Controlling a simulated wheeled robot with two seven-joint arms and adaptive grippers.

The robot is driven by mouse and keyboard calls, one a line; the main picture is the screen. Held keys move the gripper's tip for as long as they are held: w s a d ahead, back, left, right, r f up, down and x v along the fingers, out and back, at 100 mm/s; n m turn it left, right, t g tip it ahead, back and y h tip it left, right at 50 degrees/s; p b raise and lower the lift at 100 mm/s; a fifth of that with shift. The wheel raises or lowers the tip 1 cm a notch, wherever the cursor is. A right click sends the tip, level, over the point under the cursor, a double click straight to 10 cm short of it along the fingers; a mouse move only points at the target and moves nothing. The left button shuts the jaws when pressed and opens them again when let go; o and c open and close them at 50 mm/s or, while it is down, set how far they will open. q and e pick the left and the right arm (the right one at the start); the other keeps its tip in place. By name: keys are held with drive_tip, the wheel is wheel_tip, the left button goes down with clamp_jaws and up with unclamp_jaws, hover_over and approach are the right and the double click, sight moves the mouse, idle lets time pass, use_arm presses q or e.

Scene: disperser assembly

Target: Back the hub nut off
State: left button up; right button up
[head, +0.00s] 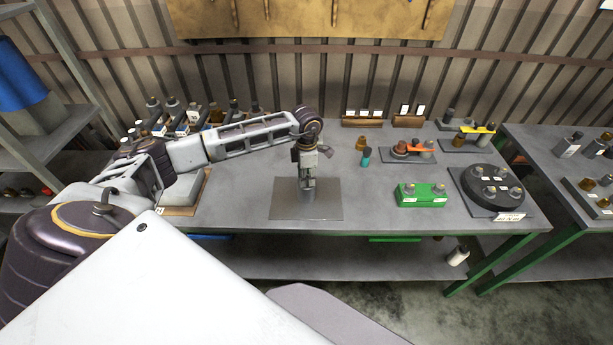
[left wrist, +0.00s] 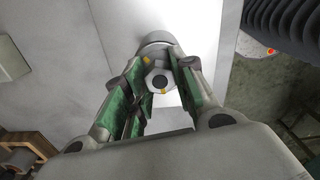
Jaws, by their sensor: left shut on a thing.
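My left gripper (head: 308,184) points down over a grey metal plate (head: 326,205) in the middle of the bench. In the left wrist view the left gripper (left wrist: 156,88) has its green-padded fingers closed around a grey hub nut (left wrist: 159,80) with a dark centre and small yellow marks. The nut sits at the top of an upright grey cylindrical post (head: 308,198) on the plate. The fingers hide part of the nut and post. My right gripper is not in view.
A green block (head: 422,195) with bottles, a black round carousel (head: 491,190), an orange-topped holder (head: 407,150) and a teal bottle (head: 366,157) stand to the right. Crowded bottle racks (head: 185,120) line the back left. Bare bench lies between the plate and green block.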

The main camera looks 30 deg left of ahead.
use_arm(q)
drive_tip(key=shift+n+b, duration=0.4)
drive_tip(key=shift+n, duration=0.4)
drive_tip(key=o, duration=1)
drive_tip(key=shift+r, duration=0.15)
drive_tip(key=shift+r, duration=5.9)
